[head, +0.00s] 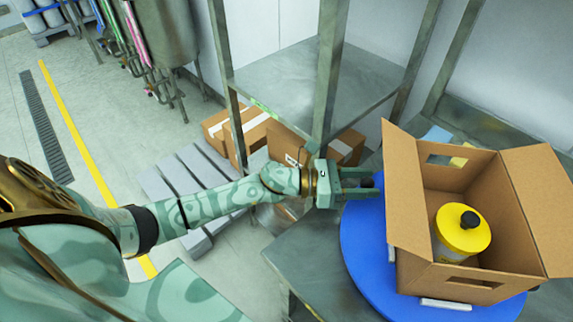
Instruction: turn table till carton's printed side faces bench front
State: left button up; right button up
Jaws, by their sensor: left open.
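An open cardboard carton (407,207) stands on a blue round turntable (362,258) at the right of the head view. Its flaps are spread. Inside it is a container with a yellow lid and black knob (463,229). No print shows on the carton faces I can see; some sides are hidden. My left gripper (376,187) is open at the turntable's far left edge, just left of the carton. It appears to hold nothing, and I cannot tell whether its fingers touch the turntable. My right gripper is not in view.
The turntable sits on a grey metal bench (312,262). A steel shelf post (329,80) rises close behind my left gripper. Several cardboard boxes (240,130) and a grey pallet (185,180) are on the floor beyond. Small white pieces (446,304) lie at the carton's base.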

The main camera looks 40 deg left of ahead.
pick_arm(q)
jog(key=shift+w+d+r, duration=0.1)
jog(key=shift+w+d, duration=0.2)
jog(key=shift+d, duration=0.4)
jog(key=s+t+p, duration=0.1)
jog(key=s+n+y+p, duration=0.1)
jog(key=p, duration=0.1)
jog(key=shift+s+a+r+n+t+y, duration=0.2)
jog(key=shift+r+n+t+y, duration=0.1)
jog(key=shift+t, duration=0.1)
jog(key=v, duration=0.3)
jog(key=shift+s+a+f, duration=0.2)
jog(key=shift+s+f, duration=0.1)
jog(key=shift+f, duration=0.1)
jog(key=v, duration=1.2)
jog(key=shift+a+b, duration=0.35)
jog(key=shift+b, duration=0.1)
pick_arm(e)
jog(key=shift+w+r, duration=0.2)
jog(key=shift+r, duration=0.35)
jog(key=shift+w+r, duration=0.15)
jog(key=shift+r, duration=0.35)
